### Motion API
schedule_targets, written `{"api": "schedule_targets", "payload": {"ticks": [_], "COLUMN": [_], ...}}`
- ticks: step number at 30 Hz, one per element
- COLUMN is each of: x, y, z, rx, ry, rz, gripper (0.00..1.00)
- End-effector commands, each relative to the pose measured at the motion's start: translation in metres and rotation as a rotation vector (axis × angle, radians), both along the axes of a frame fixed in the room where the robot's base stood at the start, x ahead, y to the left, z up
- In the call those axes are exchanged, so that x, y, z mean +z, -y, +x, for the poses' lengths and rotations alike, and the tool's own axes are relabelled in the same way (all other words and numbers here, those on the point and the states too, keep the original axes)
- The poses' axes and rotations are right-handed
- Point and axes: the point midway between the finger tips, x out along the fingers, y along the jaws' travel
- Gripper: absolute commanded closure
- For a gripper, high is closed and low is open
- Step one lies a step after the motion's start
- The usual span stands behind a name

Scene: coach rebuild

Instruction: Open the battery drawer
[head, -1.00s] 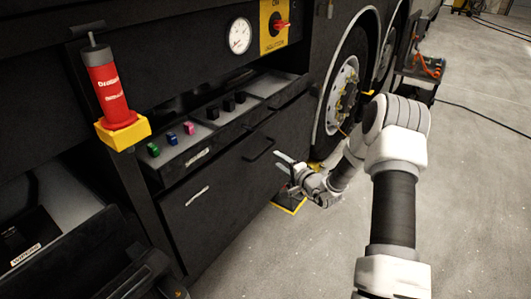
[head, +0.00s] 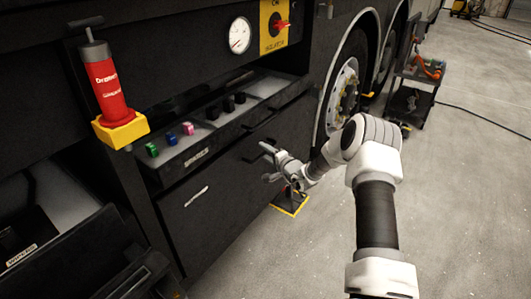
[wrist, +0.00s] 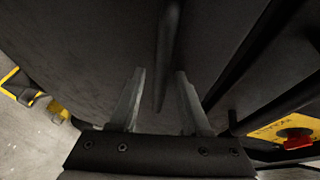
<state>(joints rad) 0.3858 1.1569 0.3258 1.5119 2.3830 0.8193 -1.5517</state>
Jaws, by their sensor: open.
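The battery drawer appears to be the large closed black front (head: 215,215) below the open tray of coloured parts. The pale strip on it is too small to read. Its dark bar handle (head: 250,156) is near its upper edge, partly behind my gripper (head: 269,163). My gripper is open and empty, close in front of the handle. In the wrist view the handle (wrist: 167,55) runs lengthwise between the two fingers (wrist: 160,72), with its near end reaching into the gap. I cannot tell whether either finger touches it.
The open shallow tray (head: 185,160) above holds several small coloured and black pieces. A red cylinder (head: 112,90) stands on a yellow bracket at left. A wheel (head: 345,90), a yellow-edged stand (head: 291,203) and a cart (head: 412,95) are to the right.

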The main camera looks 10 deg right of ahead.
Motion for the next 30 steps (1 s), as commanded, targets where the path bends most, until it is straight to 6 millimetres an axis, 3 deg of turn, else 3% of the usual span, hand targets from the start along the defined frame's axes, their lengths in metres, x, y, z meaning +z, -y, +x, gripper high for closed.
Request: {"api": "schedule_targets", "payload": {"ticks": [1, 8, 30], "x": [0.0001, 0.0002, 0.0002], "y": [0.0000, 0.0000, 0.0001], "z": [-0.0001, -0.0002, -0.0003], "rx": [0.000, 0.000, 0.000], "ry": [0.000, 0.000, 0.000], "rz": [0.000, 0.000, 0.000], "gripper": [0.58, 1.00, 1.00]}}
